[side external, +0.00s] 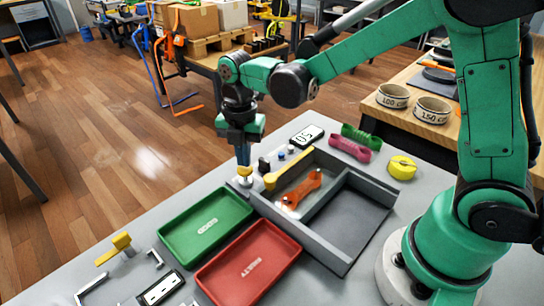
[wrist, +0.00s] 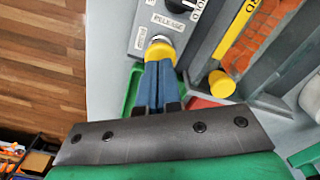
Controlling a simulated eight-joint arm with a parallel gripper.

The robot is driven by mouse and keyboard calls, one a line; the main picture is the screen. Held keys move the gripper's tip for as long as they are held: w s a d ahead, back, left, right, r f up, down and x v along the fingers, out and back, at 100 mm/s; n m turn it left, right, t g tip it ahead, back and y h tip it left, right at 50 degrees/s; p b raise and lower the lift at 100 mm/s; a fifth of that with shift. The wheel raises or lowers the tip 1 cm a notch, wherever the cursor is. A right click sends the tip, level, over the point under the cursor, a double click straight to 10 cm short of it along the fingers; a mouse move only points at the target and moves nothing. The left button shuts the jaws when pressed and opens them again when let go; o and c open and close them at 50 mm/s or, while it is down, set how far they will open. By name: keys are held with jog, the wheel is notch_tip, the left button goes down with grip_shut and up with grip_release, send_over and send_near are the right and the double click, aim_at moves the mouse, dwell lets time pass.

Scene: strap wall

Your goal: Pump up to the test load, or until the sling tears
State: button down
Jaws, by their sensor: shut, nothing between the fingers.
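My gripper (side external: 243,155) is shut, its blue fingers together and empty. Its tips are at a yellow-topped silver knob (side external: 244,175) at the corner of the grey test frame (side external: 335,255); whether they touch it is unclear. In the wrist view my gripper (wrist: 161,75) points at this yellow knob (wrist: 159,50), beside a label reading RELEASE (wrist: 174,22) and a black switch near HOLD. An orange sling (side external: 301,190) lies in the frame's left bay. A yellow lever (side external: 289,168) slants over that bay, its rounded end (wrist: 221,83) right of my fingers. A display (side external: 307,136) shows inverted digits.
A green tray (side external: 206,226) and a red tray (side external: 249,264) lie in front of the frame. Purple (side external: 349,148) and green (side external: 361,136) slings and a yellow roll (side external: 402,168) lie behind it. The frame's right bay (side external: 349,214) is empty.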

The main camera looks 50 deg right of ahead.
jog(key=shift+f, duration=1.2)
jog(key=shift+r, duration=1.2)
jog(key=shift+r, duration=3.05)
